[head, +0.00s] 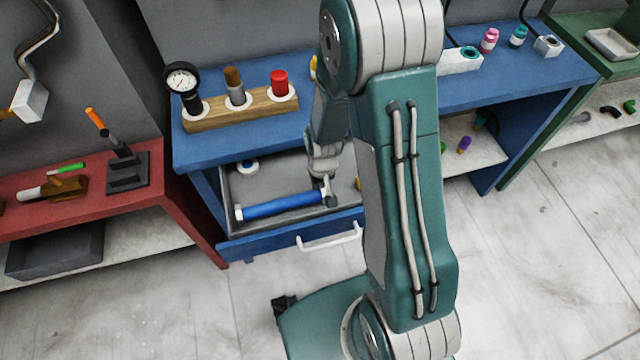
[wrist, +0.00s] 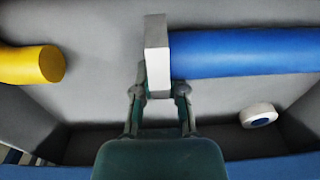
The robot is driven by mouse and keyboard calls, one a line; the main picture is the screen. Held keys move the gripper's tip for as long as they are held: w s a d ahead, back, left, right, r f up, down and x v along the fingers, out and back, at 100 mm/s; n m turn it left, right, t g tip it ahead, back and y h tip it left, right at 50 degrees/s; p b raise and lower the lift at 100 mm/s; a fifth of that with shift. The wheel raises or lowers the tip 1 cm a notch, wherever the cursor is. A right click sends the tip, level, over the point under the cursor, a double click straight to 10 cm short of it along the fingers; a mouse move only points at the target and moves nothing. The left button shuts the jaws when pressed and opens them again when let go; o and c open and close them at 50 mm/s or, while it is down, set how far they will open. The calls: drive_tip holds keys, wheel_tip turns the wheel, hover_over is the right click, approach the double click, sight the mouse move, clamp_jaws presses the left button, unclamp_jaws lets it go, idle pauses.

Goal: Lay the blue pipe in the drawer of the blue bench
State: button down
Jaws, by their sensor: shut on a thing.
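The blue pipe (head: 280,206) has white ends and lies lengthwise inside or just over the open grey drawer (head: 232,190) of the blue bench (head: 200,145). My gripper (head: 328,188) is at the pipe's right end in the head view. In the wrist view my gripper (wrist: 158,95) is shut on the pipe's white end piece (wrist: 157,55), and the blue pipe body (wrist: 245,52) runs off to the right. Whether the pipe touches the drawer floor I cannot tell.
In the drawer are a white ring with a blue centre (head: 247,167) and a yellow cylinder (wrist: 34,65). The drawer's white handle (head: 330,237) faces front. A wooden block (head: 240,108) with a gauge stands on the bench top. A red bench (head: 120,195) stands left.

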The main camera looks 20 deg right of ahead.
drive_tip(key=shift+f, duration=0.55)
drive_tip(key=c, duration=0.6)
unclamp_jaws()
drive_tip(key=shift+r, duration=0.1)
wheel_tip(320, 180, up, 12)
drive_tip(key=shift+s+d+f, duration=0.15)
